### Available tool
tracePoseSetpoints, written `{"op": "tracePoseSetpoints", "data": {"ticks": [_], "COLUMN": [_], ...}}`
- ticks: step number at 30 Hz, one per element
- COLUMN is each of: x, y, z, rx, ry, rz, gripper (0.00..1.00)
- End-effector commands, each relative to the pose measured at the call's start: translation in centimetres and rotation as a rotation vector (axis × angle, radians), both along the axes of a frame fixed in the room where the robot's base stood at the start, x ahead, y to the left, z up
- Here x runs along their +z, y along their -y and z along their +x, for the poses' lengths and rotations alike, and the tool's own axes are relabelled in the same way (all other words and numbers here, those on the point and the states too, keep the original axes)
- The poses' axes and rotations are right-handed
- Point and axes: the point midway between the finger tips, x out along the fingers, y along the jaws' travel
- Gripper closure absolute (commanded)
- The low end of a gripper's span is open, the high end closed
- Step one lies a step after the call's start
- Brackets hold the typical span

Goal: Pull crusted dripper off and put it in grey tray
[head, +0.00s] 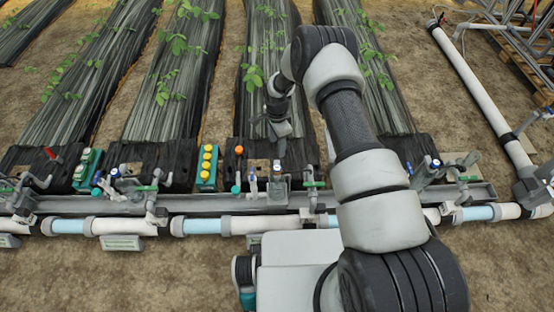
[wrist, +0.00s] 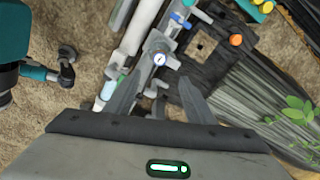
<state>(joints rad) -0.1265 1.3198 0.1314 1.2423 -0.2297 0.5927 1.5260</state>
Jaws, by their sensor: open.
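My gripper (wrist: 160,92) is open in the wrist view, its two dark fingers apart with nothing held. In the head view my gripper (head: 281,152) points down over the fittings at the middle row. I cannot pick out the crusted dripper among these small fittings. A long grey trough (head: 240,201) runs under the fittings; I cannot tell whether it is the grey tray.
A white and pale blue pipe (head: 270,224) runs along the front. A teal block with yellow knobs (head: 207,166) and an orange-topped piece (head: 239,150) stand left of my gripper. Valves (head: 150,200) crowd the row. Planted beds (head: 180,90) lie behind; bare soil is in front.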

Motion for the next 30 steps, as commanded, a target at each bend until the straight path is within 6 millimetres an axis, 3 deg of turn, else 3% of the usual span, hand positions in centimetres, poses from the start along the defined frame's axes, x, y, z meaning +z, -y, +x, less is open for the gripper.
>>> {"op": "tracePoseSetpoints", "data": {"ticks": [3,18,24,30], "x": [-2.8,-12.4,-14.5,-15.0], "y": [0.0,0.0,0.0,0.0], "z": [-0.1,-0.1,-0.1,-0.1], "rx": [0.0,-0.001,0.0,0.0], "ry": [-0.003,-0.002,-0.001,-0.001], "rz": [0.0,0.0,0.001,0.001], "gripper": [0.51,0.51,0.51,0.51]}}
